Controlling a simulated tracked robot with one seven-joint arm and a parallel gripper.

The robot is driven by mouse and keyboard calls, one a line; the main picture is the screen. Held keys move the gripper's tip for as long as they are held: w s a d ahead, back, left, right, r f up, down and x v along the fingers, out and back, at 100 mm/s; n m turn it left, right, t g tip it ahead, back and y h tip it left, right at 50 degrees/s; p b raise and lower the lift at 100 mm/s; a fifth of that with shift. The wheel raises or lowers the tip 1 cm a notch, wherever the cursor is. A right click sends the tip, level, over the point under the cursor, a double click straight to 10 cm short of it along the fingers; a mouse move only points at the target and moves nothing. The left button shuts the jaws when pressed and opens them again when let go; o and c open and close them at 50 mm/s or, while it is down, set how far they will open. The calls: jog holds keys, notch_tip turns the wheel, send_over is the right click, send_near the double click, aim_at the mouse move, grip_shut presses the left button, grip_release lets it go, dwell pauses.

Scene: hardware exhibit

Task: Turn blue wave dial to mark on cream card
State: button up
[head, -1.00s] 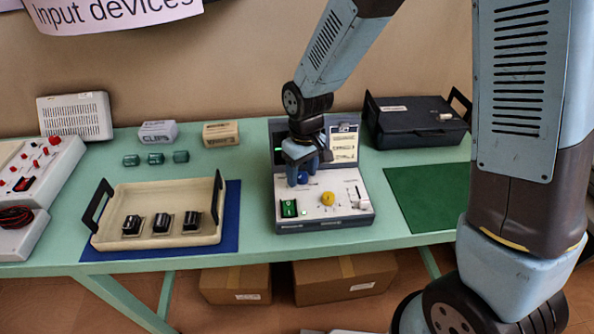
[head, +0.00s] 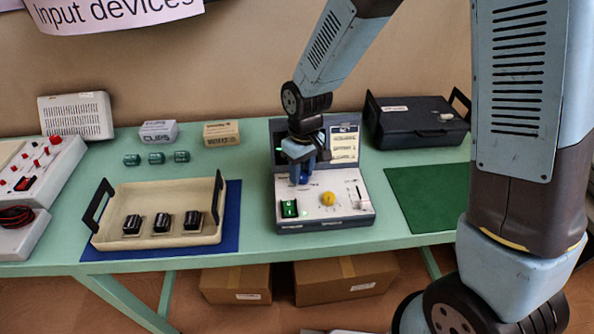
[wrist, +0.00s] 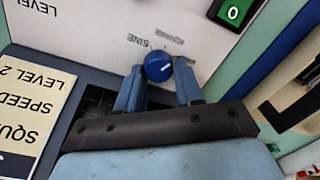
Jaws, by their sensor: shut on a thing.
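The blue wave dial (wrist: 158,66) is a round knob with a short white pointer line, on the panel of a grey and white device (head: 345,213). In the wrist view, the pointer slants toward the lower right of the picture. The SINE label is printed beside the dial; another label near it is too small to read. My gripper (wrist: 159,74) is shut with one finger on each side of the dial. In the head view, my gripper (head: 302,174) mostly hides the dial. The cream card (wrist: 32,108) shows partial words: SQU, SPEED, LEVEL 2. It also stands upright on the device's back panel (head: 344,146).
The device also has a green switch (head: 289,208), a yellow knob (head: 328,199) and a slider (head: 359,195). A cream tray (head: 175,231) with black parts stands left, a dark case (head: 415,122) behind right. The green mat (head: 425,195) is bare.

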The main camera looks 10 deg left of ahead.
jog(key=shift+s+d+n, duration=0.1)
jog(key=shift+s+n, duration=0.15)
jog(key=shift+n, duration=0.05)
jog(key=shift+c, duration=0.3)
jog(key=shift+n, duration=0.5)
jog(key=n, duration=0.4)
jog(key=shift+s+n, duration=0.1)
jog(key=shift+n, duration=1.5)
jog(key=shift+s+f, duration=0.1)
jog(key=o, duration=1)
jog(key=shift+o, duration=0.2)
